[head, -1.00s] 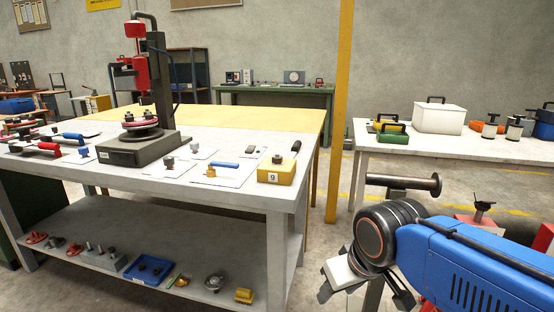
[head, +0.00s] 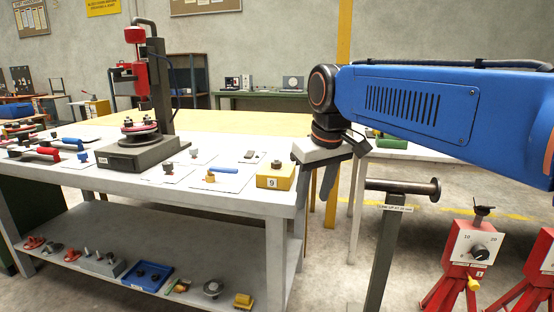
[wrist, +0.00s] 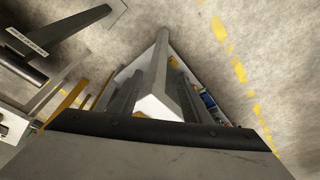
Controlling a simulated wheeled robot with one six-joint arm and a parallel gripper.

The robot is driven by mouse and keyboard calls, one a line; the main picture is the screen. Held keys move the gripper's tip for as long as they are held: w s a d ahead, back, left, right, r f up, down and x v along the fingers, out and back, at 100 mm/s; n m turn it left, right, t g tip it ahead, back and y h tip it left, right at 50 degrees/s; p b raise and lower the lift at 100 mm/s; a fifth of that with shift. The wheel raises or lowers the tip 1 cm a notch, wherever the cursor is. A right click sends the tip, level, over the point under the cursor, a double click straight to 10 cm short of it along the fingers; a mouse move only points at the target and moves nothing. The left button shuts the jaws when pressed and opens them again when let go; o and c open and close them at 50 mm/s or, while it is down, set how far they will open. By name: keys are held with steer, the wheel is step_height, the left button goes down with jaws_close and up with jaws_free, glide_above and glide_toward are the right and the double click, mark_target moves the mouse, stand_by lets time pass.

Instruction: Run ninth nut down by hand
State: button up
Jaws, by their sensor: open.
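A dark pipe piece with a round flange (head: 403,187) lies level on a grey post with a small label. It may be the spool; I make out no bolts or nuts on it. My gripper (head: 322,182) hangs fingers down beside the right end of the workbench, left of this pipe. It is open, and I see nothing held. In the wrist view its dark fingers (wrist: 155,95) flank a pale shape that I cannot identify. A yellow box marked 9 (head: 274,177) sits on the bench's right corner, just left of my gripper; no nut is clear there.
The white workbench (head: 235,200) holds a red press (head: 140,110), several tools and small parts, with more on its lower shelf (head: 190,245). Red stands (head: 470,255) are at the right. A yellow pillar (head: 343,30) rises behind my arm. Floor shows between bench and post.

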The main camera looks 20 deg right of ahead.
steer(key=w+r+n+g, duration=0.1)
steer(key=w+r+g, duration=0.1)
steer(key=w+r, duration=1.05)
step_height(320, 180, up, 4)
steer(key=n+g, duration=0.1)
steer(key=n, duration=0.1)
glide_above(277, 163)
steer(key=f, duration=1.7)
steer(key=shift+w, duration=0.2)
